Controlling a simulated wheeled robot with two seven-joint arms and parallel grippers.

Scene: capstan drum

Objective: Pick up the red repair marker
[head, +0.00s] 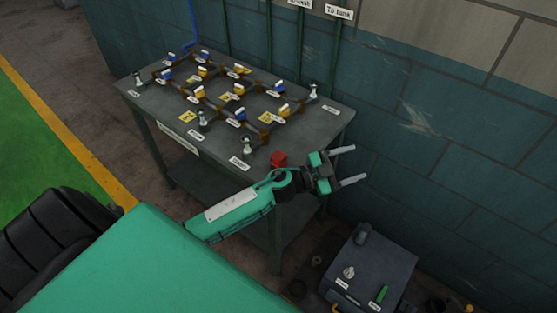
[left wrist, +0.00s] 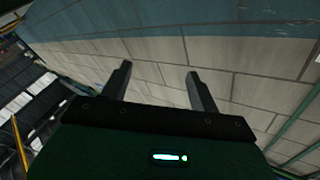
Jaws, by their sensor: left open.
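A small red block (head: 278,158), which looks like the red repair marker, sits at the near right corner of the grey table (head: 310,128). My left gripper (head: 349,165) is open and empty, to the right of the red block and apart from it, with its fingers pointing right toward the wall. In the left wrist view the open fingers (left wrist: 158,72) have nothing between them and face the block wall; the red block does not show there. My right gripper is in neither view.
Pipes with blue and yellow valves (head: 236,115) cover much of the tabletop. A dark grey box (head: 385,262) with a green-handled item on top stands on the floor at the lower right. The blue-green wall (head: 450,170) rises behind the table.

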